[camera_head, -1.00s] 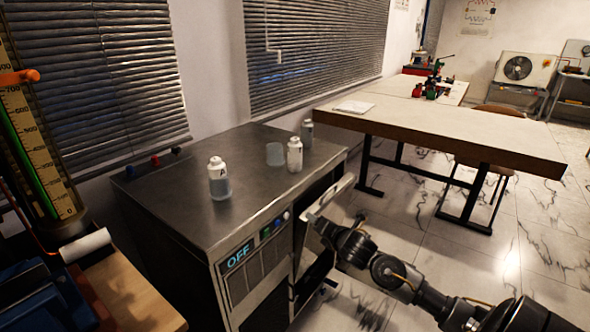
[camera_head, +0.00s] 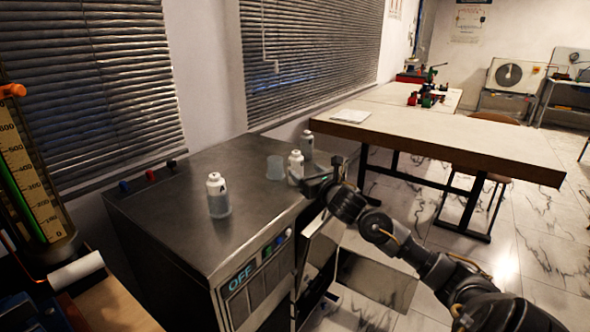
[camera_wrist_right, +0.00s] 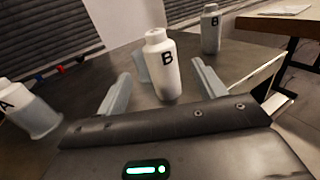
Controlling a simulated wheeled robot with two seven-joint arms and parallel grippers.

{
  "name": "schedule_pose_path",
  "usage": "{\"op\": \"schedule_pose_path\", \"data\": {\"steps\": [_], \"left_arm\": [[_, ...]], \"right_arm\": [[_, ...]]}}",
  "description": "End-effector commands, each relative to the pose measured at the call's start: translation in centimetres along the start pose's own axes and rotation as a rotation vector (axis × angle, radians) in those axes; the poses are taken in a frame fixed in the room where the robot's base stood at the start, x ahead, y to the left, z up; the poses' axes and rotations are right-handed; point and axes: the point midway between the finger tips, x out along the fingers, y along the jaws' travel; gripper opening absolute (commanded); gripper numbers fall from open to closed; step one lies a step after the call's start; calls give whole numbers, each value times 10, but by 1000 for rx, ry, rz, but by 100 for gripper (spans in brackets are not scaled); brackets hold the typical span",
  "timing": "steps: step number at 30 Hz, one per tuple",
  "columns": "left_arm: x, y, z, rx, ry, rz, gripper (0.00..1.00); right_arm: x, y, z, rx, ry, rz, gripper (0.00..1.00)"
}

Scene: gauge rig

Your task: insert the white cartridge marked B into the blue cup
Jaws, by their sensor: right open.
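A white cartridge marked B (camera_wrist_right: 163,68) stands upright on the cabinet top, also in the head view (camera_head: 296,163). My right gripper (camera_head: 318,182) is low at the front edge beside it. In the wrist view its open fingers (camera_wrist_right: 160,75) lie either side of this cartridge; contact is not visible. The translucent bluish cup (camera_head: 275,168) stands just left of it and looks empty; in the wrist view it is partly hidden behind the cartridge (camera_wrist_right: 141,66). My left gripper is out of view.
A cartridge marked A (camera_head: 216,184) sits in a translucent holder at left on the cabinet top (camera_head: 170,215). The cabinet front is open with a door panel (camera_head: 375,282) sticking out under my right arm. A gauge (camera_head: 30,180) stands far left; a table (camera_head: 440,140) is behind.

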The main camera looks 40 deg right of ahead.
Motion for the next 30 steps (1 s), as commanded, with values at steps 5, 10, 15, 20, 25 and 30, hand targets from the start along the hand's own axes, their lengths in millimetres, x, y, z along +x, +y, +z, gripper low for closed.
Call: {"op": "schedule_pose_path", "data": {"steps": [5,10,15,20,25,30], "left_arm": [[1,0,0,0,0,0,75],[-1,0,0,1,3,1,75],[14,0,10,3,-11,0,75],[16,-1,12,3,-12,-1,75],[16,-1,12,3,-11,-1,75],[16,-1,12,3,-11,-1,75]], "right_arm": [[5,2,0,1,1,3,69],[23,1,-1,5,0,1,69],[48,0,-4,5,-1,2,69],[58,0,-5,2,0,3,69],[58,0,-5,1,0,4,69],[57,0,-5,1,0,4,51]]}}
